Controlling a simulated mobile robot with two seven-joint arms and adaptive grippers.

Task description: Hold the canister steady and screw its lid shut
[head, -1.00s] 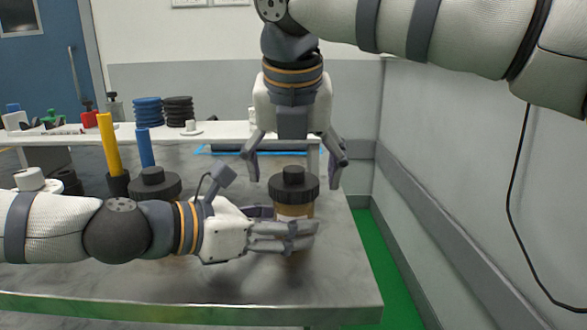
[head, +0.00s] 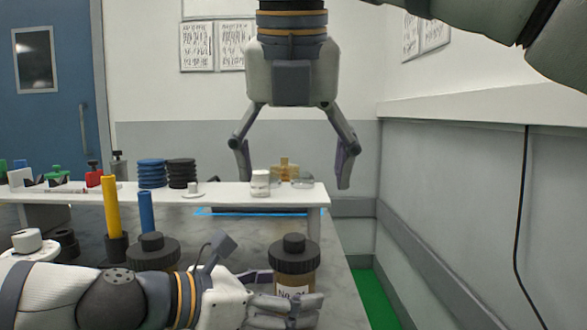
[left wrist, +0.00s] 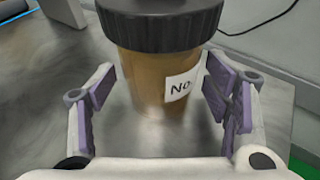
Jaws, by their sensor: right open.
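The canister (head: 292,278) is an amber jar with a white "No." label, upright on the grey table. Its black ribbed lid (head: 294,253) sits level on top, and it also shows in the left wrist view (left wrist: 160,25). My left gripper (head: 285,305) is around the canister body below the lid. My right gripper (head: 295,175) is open and empty, pointing down, well above the lid. Whether the thread is tight cannot be seen.
Another black-lidded container (head: 152,254) stands left, with yellow (head: 111,208) and blue (head: 146,212) rods near it. A white shelf (head: 225,196) behind holds a white jar (head: 260,184), stacked blue rings (head: 151,173) and black rings (head: 181,173). A wall is at the right.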

